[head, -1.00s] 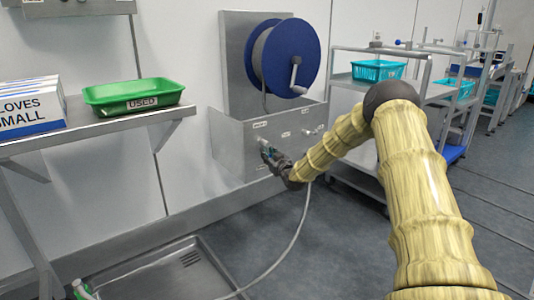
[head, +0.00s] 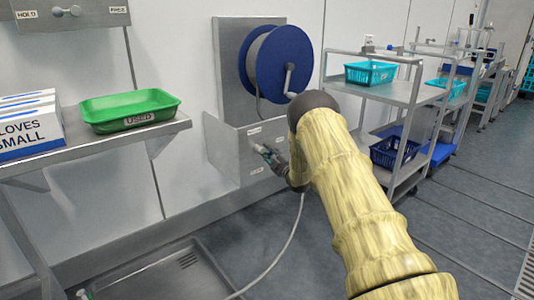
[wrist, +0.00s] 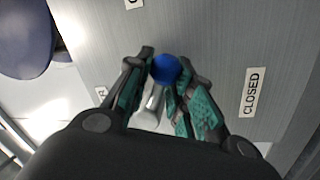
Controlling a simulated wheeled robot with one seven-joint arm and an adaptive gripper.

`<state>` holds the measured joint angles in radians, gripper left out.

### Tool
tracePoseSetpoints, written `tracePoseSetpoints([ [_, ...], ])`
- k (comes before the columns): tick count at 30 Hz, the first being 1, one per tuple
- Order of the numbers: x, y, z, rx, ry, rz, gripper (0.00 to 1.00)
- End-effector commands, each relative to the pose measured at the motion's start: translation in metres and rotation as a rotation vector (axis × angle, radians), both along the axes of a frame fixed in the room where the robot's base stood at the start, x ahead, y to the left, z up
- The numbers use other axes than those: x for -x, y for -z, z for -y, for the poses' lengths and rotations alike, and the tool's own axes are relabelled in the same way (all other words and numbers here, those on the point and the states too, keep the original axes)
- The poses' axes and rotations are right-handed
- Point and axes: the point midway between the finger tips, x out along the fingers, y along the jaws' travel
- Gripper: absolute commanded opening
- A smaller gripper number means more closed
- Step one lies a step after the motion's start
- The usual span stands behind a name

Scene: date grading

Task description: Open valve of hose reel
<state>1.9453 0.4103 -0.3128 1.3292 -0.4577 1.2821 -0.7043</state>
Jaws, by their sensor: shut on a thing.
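The hose reel (head: 277,64), with a blue disc and a crank, is mounted on a grey metal backplate. Below it is a grey metal valve panel (head: 226,150) with small labels. In the wrist view the valve lever (wrist: 151,105) is a silver bar with a blue ball end (wrist: 166,69). My gripper (head: 266,151) is at the front of the panel. In the wrist view its teal-padded fingers (wrist: 160,88) are shut on the lever, one on each side. A "CLOSED" label (wrist: 252,92) is to the right of the fingers. The lever's base is hidden.
A pale hose (head: 287,245) hangs below my gripper and runs to the floor tray (head: 165,275). Carts (head: 400,90) with baskets stand at right.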

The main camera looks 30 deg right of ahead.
Motion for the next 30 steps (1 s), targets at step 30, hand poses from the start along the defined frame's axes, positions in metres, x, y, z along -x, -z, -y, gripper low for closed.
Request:
tracePoseSetpoints([
  [30, 0.000, -0.018, 0.004, 0.483, -0.001, 0.035, 0.00],
])
